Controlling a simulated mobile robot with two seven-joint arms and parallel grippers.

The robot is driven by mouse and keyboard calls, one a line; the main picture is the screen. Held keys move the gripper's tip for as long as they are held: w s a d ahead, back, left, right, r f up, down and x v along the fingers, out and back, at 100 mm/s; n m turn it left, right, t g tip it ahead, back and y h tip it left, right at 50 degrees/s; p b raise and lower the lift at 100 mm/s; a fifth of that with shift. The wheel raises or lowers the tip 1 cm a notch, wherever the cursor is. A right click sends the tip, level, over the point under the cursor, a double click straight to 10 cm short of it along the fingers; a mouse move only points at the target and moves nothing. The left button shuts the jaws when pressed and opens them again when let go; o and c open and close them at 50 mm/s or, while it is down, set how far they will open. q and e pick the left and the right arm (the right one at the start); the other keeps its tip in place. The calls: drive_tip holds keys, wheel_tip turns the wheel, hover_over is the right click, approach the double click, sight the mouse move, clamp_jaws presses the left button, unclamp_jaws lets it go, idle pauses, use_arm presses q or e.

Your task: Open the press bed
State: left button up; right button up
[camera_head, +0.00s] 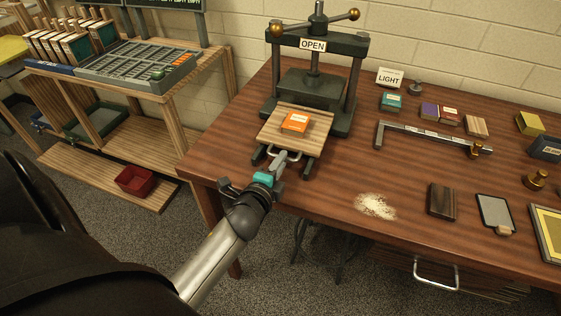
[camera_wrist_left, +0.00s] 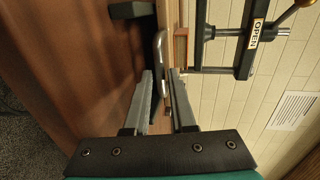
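The press (camera_head: 358,85) stands at the back of the wooden table, with an "OPEN" label (camera_head: 313,45) on its top bar; the label also shows in the wrist view (camera_wrist_left: 257,33). Its press bed (camera_head: 275,125) is a pale wooden board on dark rails in front of the frame, with an orange block (camera_head: 295,121) on it. A metal handle (camera_wrist_left: 161,48) is at the bed's front edge. My left gripper (camera_head: 281,161) is at this handle. In the wrist view its fingers (camera_wrist_left: 162,76) are apart, with the handle at their tips; contact is unclear. My right gripper is out of view.
A pale powder patch (camera_head: 375,206), a dark block (camera_head: 441,201) and a metal angle bar (camera_head: 425,137) lie right of the press. Small boxes and a "LIGHT" card (camera_head: 390,78) are behind. A rack with a slotted tray (camera_head: 130,68) stands left, beyond a gap.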

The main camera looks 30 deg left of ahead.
use_arm(q)
drive_tip(key=shift+o, duration=1.4)
drive_tip(key=p+v, duration=0.1)
drive_tip(key=v, duration=1.4)
drive_tip(key=shift+r, duration=0.1)
drive_tip(key=s+d+f+n+g+h, duration=0.1)
drive_tip(key=s+d+f+n+g, duration=0.15)
drive_tip(key=f, duration=0.65)
drive_tip(key=s+d+f+n+g+h, duration=0.1)
drive_tip(key=s+d+f+n+g, duration=0.15)
drive_tip(key=f, duration=0.75)
drive_tip(key=s+d+f+n+g+h, duration=0.1)
drive_tip(key=s+d+f+n+g, duration=0.15)
drive_tip(key=f, duration=0.65)
drive_tip(key=s+f+n+g, duration=0.2)
drive_tip(key=s+f+g, duration=0.1)
drive_tip(key=s+f, duration=0.4)
drive_tip(key=s+f+n+g, duration=0.3)
drive_tip(key=s+f, duration=0.3)
drive_tip(key=s, duration=0.5)
drive_tip(key=shift+s+a+f+g+h+b, duration=0.3)
drive_tip(key=shift+s+f+g+b, duration=0.05)
drive_tip(key=shift+s+f+b, duration=0.05)
